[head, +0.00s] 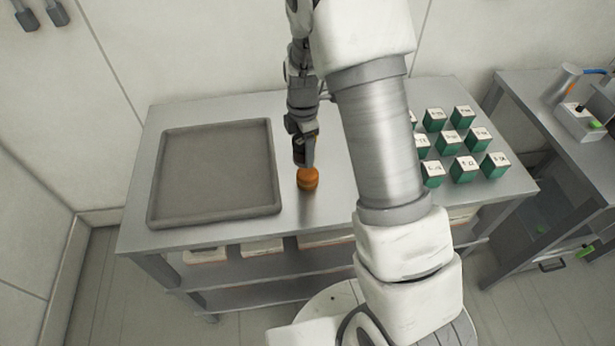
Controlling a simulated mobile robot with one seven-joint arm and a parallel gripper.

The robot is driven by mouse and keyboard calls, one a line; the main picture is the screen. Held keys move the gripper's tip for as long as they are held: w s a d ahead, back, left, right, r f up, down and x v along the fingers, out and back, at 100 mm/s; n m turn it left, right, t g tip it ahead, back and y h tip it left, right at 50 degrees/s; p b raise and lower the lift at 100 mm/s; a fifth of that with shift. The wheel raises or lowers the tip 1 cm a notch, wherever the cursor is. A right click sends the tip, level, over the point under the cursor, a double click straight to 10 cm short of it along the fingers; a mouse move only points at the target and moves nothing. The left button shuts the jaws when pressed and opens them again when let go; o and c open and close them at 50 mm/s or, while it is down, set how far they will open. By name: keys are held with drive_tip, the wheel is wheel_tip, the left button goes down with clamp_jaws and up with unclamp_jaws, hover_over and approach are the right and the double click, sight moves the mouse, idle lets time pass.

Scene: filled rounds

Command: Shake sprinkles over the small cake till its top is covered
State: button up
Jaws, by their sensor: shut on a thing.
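A small orange-brown round thing (307,181) shows at the middle of the steel table, right of the grey tray. It may be the small cake, but it is too small to be sure. My gripper (305,163) points down from above, its fingertips shut at the top of this round thing. I cannot tell whether the round thing touches the table or hangs just above it. I see no sprinkles and no separate shaker. My arm hides part of the table to the right.
An empty grey rimmed tray (155,190) lies on the left of the steel table (330,208). Several green blocks with white marked tops (465,168) stand in rows at the right, partly behind my arm. A second bench (540,110) with equipment stands further right.

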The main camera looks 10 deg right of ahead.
drive_tip(key=shift+d+b, duration=0.4)
drive_tip(key=shift+d, duration=0.55)
drive_tip(key=shift+a, duration=0.9)
drive_tip(key=shift+d+b, duration=0.35)
drive_tip(key=shift+d, duration=0.55)
drive_tip(key=shift+a, duration=0.85)
drive_tip(key=shift+d, duration=0.95)
drive_tip(key=shift+a, duration=0.1)
